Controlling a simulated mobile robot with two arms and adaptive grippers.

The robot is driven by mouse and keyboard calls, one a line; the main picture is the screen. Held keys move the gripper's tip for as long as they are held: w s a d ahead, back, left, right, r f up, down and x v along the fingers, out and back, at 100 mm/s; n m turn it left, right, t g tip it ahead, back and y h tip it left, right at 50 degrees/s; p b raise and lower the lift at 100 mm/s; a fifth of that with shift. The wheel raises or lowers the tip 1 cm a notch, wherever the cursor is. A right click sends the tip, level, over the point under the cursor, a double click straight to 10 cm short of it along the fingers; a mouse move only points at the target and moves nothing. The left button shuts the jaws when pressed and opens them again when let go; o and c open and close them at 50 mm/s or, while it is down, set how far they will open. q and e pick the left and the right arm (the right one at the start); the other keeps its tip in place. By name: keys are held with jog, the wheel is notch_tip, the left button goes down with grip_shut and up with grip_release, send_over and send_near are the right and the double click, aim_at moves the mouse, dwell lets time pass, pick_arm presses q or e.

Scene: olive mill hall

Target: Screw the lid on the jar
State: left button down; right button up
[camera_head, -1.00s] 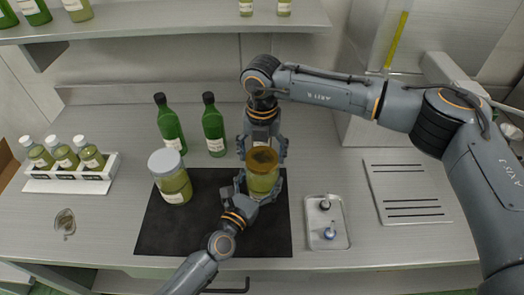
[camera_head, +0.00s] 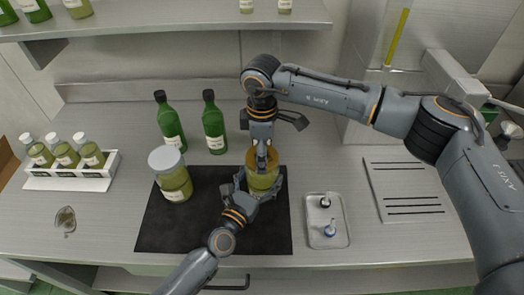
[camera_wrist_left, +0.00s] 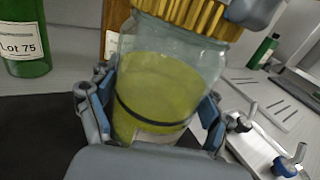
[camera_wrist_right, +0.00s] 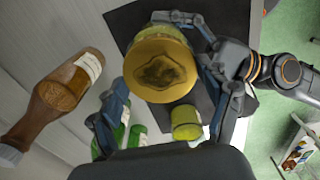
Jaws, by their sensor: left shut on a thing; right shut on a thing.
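The jar (camera_head: 262,181) holds yellow-green contents and stands upright at the right side of the black mat (camera_head: 215,232). My left gripper (camera_wrist_left: 160,112) is shut around the jar's body. The ridged gold lid (camera_wrist_right: 160,68) sits on the jar's mouth and looks level; it also shows at the top of the left wrist view (camera_wrist_left: 185,14). My right gripper (camera_head: 264,150) comes down from above and is shut on the lid, with fingers on opposite sides of it. How far the lid is threaded cannot be told.
A second jar with a pale lid (camera_head: 167,160) stands on the mat's left. Two green bottles (camera_head: 215,128) stand behind it. An amber bottle (camera_wrist_right: 62,95) stands behind the held jar. Small bottles fill a white rack (camera_head: 72,184).

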jog(key=m, duration=0.3)
jog(key=shift+w, duration=0.1)
jog(key=shift+r, duration=0.1)
jog(key=o, duration=0.9)
jog(key=shift+o, duration=0.2)
jog(key=shift+r, duration=2.2)
